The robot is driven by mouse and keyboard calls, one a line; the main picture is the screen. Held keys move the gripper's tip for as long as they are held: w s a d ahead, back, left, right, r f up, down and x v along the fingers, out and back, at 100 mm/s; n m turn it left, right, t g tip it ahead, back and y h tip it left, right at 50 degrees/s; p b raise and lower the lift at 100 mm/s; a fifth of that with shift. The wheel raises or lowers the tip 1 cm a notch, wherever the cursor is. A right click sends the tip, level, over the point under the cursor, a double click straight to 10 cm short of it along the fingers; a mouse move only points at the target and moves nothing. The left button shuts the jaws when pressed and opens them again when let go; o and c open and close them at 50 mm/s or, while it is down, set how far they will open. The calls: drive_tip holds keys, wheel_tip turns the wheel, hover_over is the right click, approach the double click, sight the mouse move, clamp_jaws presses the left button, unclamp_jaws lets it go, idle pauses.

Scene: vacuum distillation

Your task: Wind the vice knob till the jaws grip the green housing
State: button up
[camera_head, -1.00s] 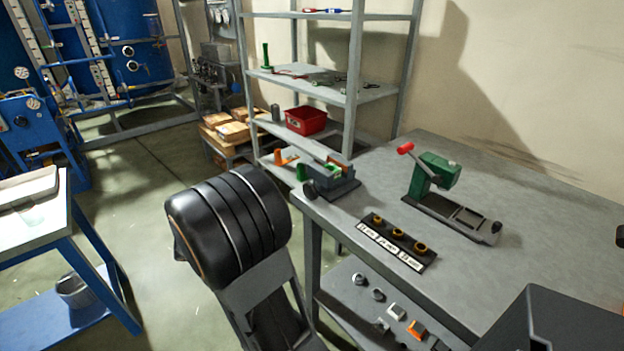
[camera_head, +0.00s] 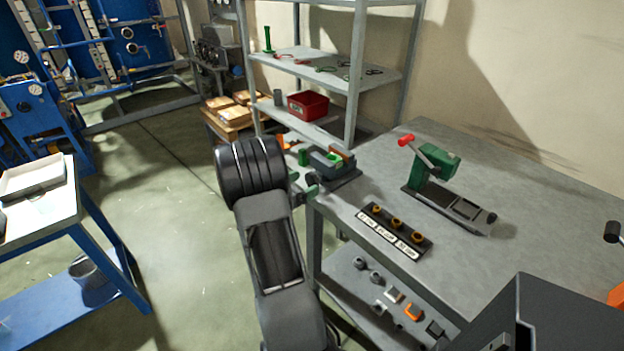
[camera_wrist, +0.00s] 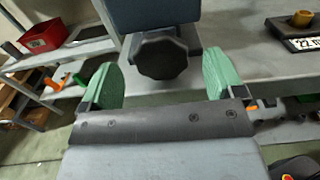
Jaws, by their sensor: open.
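The vice (camera_head: 332,168) sits at the near left corner of the grey workbench, with the green housing (camera_head: 334,159) at its jaws. Whether the jaws touch the housing is too small to tell. In the wrist view the dark, faceted vice knob (camera_wrist: 163,56) faces me, with the blue-grey vice body (camera_wrist: 158,14) behind it. My gripper (camera_wrist: 166,80) is open, with one green finger on each side of the knob and a gap on both sides. In the head view my arm hides part of the gripper and the knob.
A green press with a red handle (camera_head: 433,167) stands on the bench. A dark strip with several brass rings (camera_head: 397,228) lies nearer. Behind is a shelf rack with a red bin (camera_head: 308,104). Open floor lies to the left, before a blue-framed table (camera_head: 62,215).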

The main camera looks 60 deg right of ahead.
sight(310, 181)
drive_tip(key=shift+x, duration=1.85)
drive_tip(key=shift+c, duration=0.4)
drive_tip(key=c, duration=0.8)
drive_tip(key=shift+f+m+b, duration=0.35)
drive_tip(key=shift+m+b, duration=0.15)
drive_tip(key=shift+b, duration=0.4)
drive_tip(key=shift+c, duration=0.2)
drive_tip(key=shift+s+m+b, duration=0.1)
drive_tip(key=shift+m+b, duration=0.5)
drive_tip(key=shift+b, duration=0.3)
drive_tip(key=shift+m+b, duration=0.8)
drive_tip(key=shift+b, duration=0.2)
drive_tip(key=shift+r+m+b, duration=0.3)
drive_tip(key=shift+m, duration=0.2)
